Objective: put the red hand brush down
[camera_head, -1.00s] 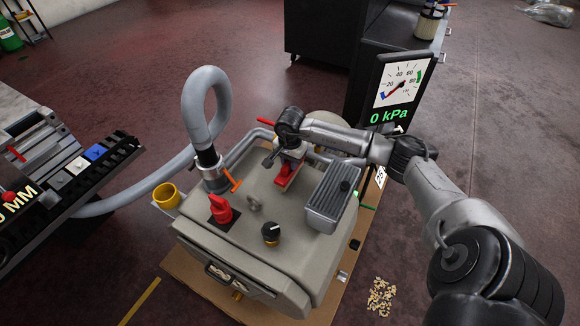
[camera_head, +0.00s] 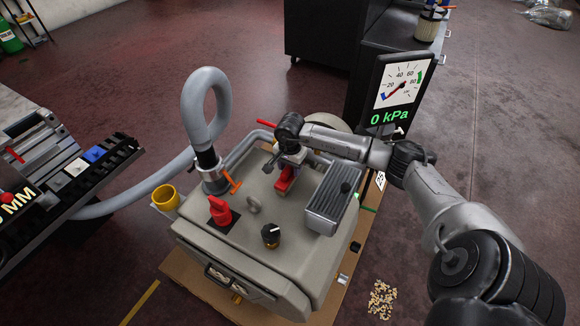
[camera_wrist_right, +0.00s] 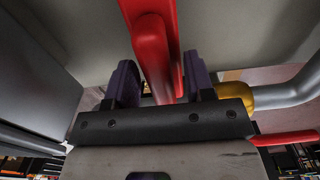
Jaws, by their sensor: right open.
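A red, bar-shaped thing (camera_head: 284,181), which I take to be the hand brush, lies on the top of the beige-grey machine (camera_head: 300,245). In the right wrist view the red brush (camera_wrist_right: 152,50) runs between the fingers; I cannot make out bristles. My right gripper (camera_head: 286,168) is low over the machine top, its fingers on either side of the red thing. In the wrist view the dark purple fingers of the right gripper (camera_wrist_right: 160,76) stand apart, with gaps beside the red part. The gripper hides part of the brush. My left gripper is not in view.
A grey ribbed block (camera_head: 332,200) stands close right of the brush. A red knob (camera_head: 220,211), a black knob (camera_head: 271,235) and a grey hose (camera_head: 207,105) with an orange lever (camera_head: 233,181) stand left and in front. A red lever (camera_head: 266,123) is behind.

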